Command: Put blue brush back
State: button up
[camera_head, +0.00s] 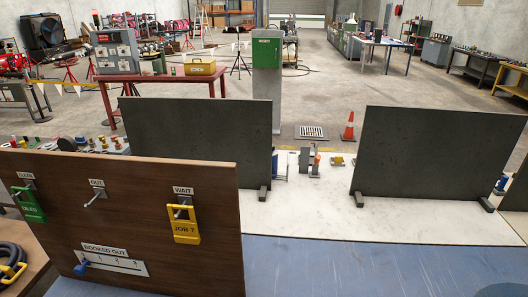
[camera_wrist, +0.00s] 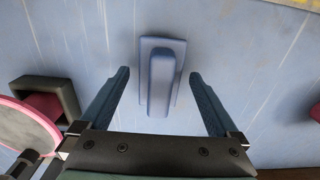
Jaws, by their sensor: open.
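A blue object that looks like the blue brush (camera_wrist: 161,82) lies on a pale blue surface in the wrist view. It has a flat base and a long raised bar on top. My gripper (camera_wrist: 160,88) is open, with one dark blue finger at each side of it and clear gaps between. Contact is not visible. In the head view my gripper cannot be made out, and neither can this object. The place where the brush belongs cannot be told from these frames.
A dark square holder (camera_wrist: 45,98) with a reddish piece and a pink-rimmed disc (camera_wrist: 22,125) are at left. A brown board (camera_head: 125,225) carries hooks, tags and a "BOOKED OUT" plate. Two dark panels (camera_head: 200,140) (camera_head: 432,150) stand behind the blue worktop (camera_head: 360,265), which is mostly clear.

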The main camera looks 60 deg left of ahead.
notch_tip(320, 180, up, 12)
jog(key=w+a+r+m+t+y, duration=0.1)
jog(key=w+r+m+t+y, duration=0.4)
jog(key=w+r, duration=1.2)
jog(key=w+d+r+t+h, duration=0.1)
jog(key=w+d+r+t, duration=0.1)
jog(key=w+r+t, duration=0.35)
jog(key=w+d+r+t, duration=0.2)
jog(key=w+r+t, duration=0.1)
jog(key=r, duration=0.6)
jog(key=d+r+m+t, duration=0.1)
jog(key=d+r+t, duration=0.2)
jog(key=r, duration=0.4)
jog(key=s+d+r+m+t+h, duration=0.1)
jog(key=d+r+t, duration=0.15)
jog(key=r, duration=0.55)
jog(key=d+r+m+t, duration=0.1)
jog(key=d+r+t, duration=0.15)
jog(key=r, duration=0.45)
jog(key=s+d+r+m+t+h, duration=0.1)
jog(key=s+d+r+t, duration=0.2)
jog(key=s+r, duration=0.2)
jog(key=s+d+r+m+t+h, duration=0.1)
jog(key=s+d+r+t+h, duration=0.1)
jog(key=r, duration=0.7)
jog(key=s+d+t, duration=0.1)
jog(key=s+d, duration=0.1)
jog(key=shift+s, duration=0.4)
jog(key=shift+r, duration=0.1)
